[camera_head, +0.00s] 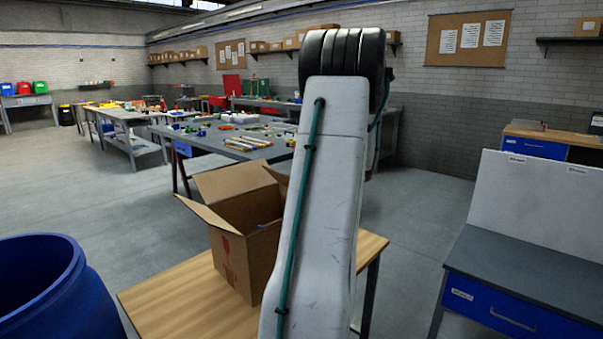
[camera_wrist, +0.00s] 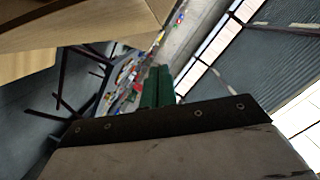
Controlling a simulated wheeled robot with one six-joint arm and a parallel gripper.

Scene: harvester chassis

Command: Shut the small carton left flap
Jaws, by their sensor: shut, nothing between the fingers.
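The small carton (camera_head: 233,262) is an open brown cardboard box on a wooden table. Its left flap (camera_head: 207,214) stands out to the left, tilted outward and open. The back flap (camera_head: 233,179) is raised, and part of another flap shows at the right beside my arm. In the head view my arm covers the carton's right side and hides my gripper. In the wrist view my gripper (camera_wrist: 157,88) shows as green fingers close together, with nothing seen between them. Brown cardboard (camera_wrist: 85,28), seemingly part of the carton, lies at upper left there; I cannot tell which part or whether it touches.
The wooden table (camera_head: 165,305) has bare room at its front left. A blue barrel (camera_head: 55,300) stands at the left. A grey workbench with blue drawers (camera_head: 520,312) is at the right. A cluttered workbench (camera_head: 215,140) stands behind, across open floor.

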